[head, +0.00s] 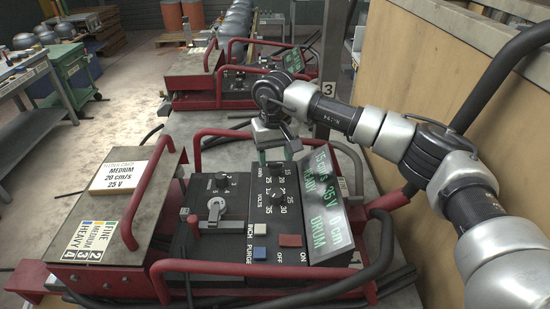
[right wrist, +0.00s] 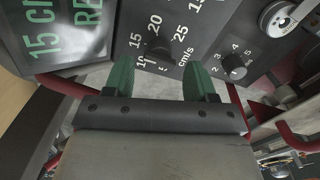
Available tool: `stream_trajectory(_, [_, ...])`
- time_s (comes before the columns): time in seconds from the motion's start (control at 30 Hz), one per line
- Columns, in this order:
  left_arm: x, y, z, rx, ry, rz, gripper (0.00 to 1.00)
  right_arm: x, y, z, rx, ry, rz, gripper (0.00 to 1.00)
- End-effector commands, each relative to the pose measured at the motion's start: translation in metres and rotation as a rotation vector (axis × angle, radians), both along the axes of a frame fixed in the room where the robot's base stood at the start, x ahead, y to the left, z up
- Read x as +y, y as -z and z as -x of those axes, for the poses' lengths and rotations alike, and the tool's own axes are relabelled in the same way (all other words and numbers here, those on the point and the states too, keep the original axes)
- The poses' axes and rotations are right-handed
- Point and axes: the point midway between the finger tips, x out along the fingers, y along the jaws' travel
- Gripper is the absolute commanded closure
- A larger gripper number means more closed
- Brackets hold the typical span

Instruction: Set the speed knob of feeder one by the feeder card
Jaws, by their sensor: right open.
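The feeder card (head: 127,170) lies on the near feeder's left cover and reads MEDIUM, 20 cm/s, 25 V. The speed knob (right wrist: 158,50) is dark, on a scale marked in cm/s; its exact pointer setting is hard to tell. The near feeder's display (head: 325,195) shows green text; in the right wrist view its readout (right wrist: 62,30) begins with 15 cm. My right gripper (head: 277,152) is open above the back of the control panel, hiding the speed knob in the head view. In the wrist view its green fingertips (right wrist: 159,66) are on either side of the knob, contact unclear. My left gripper is not in view.
The volts knob (head: 279,198) is in front of the gripper. A smaller numbered knob (right wrist: 233,66) sits beside the speed knob. Red tube rails (head: 220,135) surround the panel. A second red feeder (head: 225,85) stands behind; a tan partition (head: 440,60) is at right.

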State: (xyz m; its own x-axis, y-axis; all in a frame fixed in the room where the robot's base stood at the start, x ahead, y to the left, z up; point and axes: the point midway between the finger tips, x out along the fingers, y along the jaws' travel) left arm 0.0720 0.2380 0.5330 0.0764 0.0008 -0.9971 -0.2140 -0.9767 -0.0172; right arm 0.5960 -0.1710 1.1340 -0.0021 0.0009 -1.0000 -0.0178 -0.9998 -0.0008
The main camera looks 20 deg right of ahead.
Motion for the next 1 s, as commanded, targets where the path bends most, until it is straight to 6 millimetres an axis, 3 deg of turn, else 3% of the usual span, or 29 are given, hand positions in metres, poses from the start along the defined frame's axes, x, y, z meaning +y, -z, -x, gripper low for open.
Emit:
stream_trajectory(0.23, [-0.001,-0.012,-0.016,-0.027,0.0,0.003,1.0,0.0,0.027,0.0,0.001,-0.001,0.001,0.44])
stream_trajectory(0.57, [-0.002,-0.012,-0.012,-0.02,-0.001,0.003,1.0,0.0,0.032,0.0,-0.001,-0.001,0.0,0.44])
stream_trajectory(0.83, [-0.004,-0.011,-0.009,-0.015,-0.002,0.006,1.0,0.0,0.031,0.0,-0.001,0.0,0.0,0.82])
stream_trajectory(1.0, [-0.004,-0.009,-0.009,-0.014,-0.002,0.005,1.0,0.0,0.032,0.0,-0.001,0.008,0.0,0.82])
